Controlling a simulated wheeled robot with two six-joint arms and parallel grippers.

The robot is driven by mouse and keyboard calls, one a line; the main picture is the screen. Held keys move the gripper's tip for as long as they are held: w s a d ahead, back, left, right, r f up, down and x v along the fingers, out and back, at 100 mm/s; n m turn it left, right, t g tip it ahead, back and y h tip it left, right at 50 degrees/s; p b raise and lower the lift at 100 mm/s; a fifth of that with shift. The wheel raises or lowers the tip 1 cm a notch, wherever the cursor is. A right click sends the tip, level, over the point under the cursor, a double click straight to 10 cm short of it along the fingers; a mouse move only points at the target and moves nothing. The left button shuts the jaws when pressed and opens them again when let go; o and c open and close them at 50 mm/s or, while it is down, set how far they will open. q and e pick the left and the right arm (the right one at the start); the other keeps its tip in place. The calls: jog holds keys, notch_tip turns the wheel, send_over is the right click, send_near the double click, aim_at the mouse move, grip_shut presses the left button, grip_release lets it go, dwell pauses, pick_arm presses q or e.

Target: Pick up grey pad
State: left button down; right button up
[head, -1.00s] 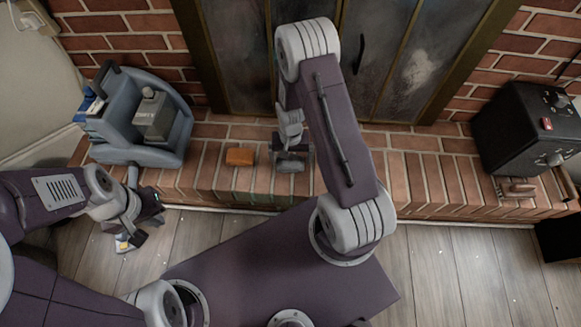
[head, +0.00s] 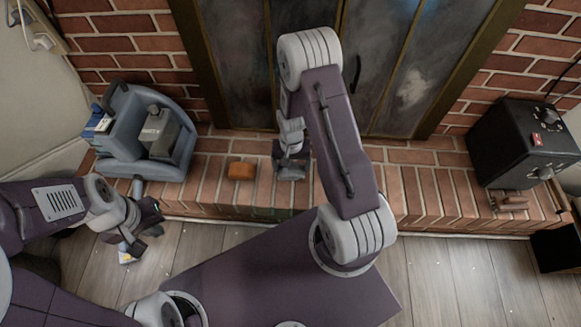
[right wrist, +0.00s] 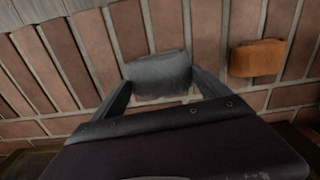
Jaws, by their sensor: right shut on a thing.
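The grey pad (right wrist: 158,75) is between the fingers of my right gripper (right wrist: 160,88) in the right wrist view, over the brick hearth. In the head view the pad (head: 291,173) shows below my right gripper (head: 291,160), which is shut on it. I cannot tell how much gap lies between the pad and the bricks. My left gripper (head: 142,240) hangs over the floor at the left, by a small blue and yellow thing (head: 127,257). Its fingers are too small to read.
An orange block (head: 241,171) lies on the hearth (head: 215,190), left of the pad. A blue-grey bin (head: 175,165) with things in it stands at the left. A black box (head: 522,145) and a small brown object (head: 510,203) are at the right. Hearth right of my arm is mostly clear.

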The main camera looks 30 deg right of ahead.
jog(key=s+d+r+p, duration=0.3)
jog(key=d+r+p, duration=0.2)
jog(key=d, duration=0.5)
jog(key=shift+s+d+r, duration=0.4)
jog(key=shift+r, duration=0.4)
